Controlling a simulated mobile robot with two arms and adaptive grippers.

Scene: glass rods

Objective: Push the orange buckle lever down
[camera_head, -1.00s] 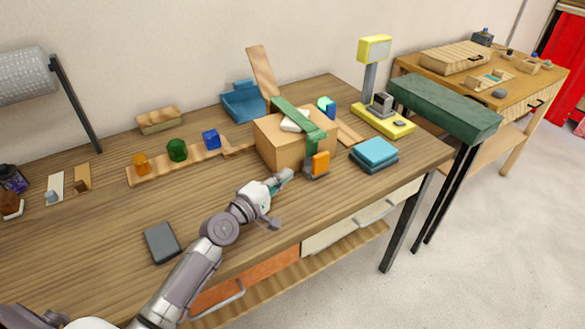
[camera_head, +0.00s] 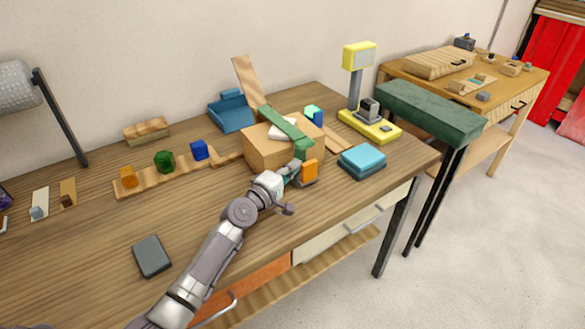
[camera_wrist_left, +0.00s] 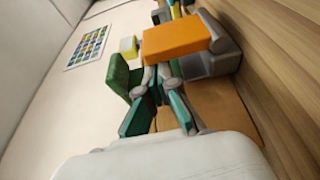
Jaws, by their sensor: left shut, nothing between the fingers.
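The orange buckle lever (camera_head: 310,169) stands upright on a grey buckle base at the front right of the cardboard box (camera_head: 262,153). A green strap (camera_head: 285,129) runs over the box and hangs toward the buckle. In the left wrist view the orange lever (camera_wrist_left: 176,40) is large, on the grey buckle base (camera_wrist_left: 215,62). My left gripper (camera_head: 292,168) is shut and empty, just left of the lever near the box front. Its fingertips (camera_wrist_left: 155,75) show close to the lever and green strap; I cannot tell whether they touch. My right gripper is not in view.
Blue stacked pads (camera_head: 362,160) lie right of the buckle. A yellow scale (camera_head: 370,126) stands behind them. A wooden strip with coloured pegs (camera_head: 163,180) lies to the left. A dark grey block (camera_head: 151,257) sits on the open table at front left.

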